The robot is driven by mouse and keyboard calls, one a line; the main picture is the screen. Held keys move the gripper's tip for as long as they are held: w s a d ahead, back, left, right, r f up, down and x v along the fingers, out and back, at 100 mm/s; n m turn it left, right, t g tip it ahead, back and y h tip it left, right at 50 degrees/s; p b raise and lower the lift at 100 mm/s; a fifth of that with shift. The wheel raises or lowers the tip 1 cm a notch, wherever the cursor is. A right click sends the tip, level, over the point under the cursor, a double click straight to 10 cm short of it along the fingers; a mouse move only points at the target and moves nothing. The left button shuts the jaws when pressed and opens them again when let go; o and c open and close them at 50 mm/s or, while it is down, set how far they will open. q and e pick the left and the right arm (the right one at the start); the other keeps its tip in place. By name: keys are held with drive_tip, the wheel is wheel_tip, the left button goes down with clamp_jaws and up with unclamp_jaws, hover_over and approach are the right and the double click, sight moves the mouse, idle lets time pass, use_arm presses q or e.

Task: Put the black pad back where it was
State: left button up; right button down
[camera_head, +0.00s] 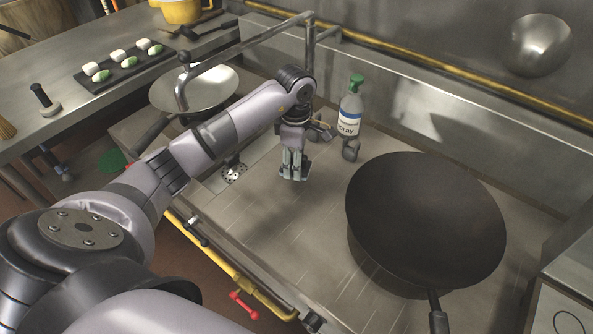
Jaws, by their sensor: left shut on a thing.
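My left gripper (293,168) points straight down, low over the steel stove top, left of the big wok. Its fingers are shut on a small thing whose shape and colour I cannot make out. I cannot pick out the black pad for certain anywhere in view. My right gripper is not in view.
A large dark wok (425,215) fills the right of the stove top. A spray bottle (350,112) with a green cap stands behind my gripper. A shallow pan (200,92) sits under the faucet pipe. A black tray (98,78) with white and green pieces lies on the left counter.

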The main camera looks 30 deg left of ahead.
sight(296, 182)
use_arm(q)
wheel_tip(296, 182, down, 4)
drive_tip(key=shift+f, duration=0.3)
drive_tip(key=o, duration=0.6)
drive_tip(key=shift+f, duration=0.1)
drive_tip(key=o, duration=0.5)
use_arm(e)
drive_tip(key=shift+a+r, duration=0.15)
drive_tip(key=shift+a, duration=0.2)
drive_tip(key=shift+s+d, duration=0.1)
use_arm(q)
drive_tip(key=shift+r+p, duration=0.3)
drive_tip(key=shift+p, duration=0.05)
wheel_tip(296, 182, up, 10)
drive_tip(key=shift+r+b, duration=0.2)
drive_tip(key=shift+b, duration=0.9)
drive_tip(key=shift+r, duration=0.75)
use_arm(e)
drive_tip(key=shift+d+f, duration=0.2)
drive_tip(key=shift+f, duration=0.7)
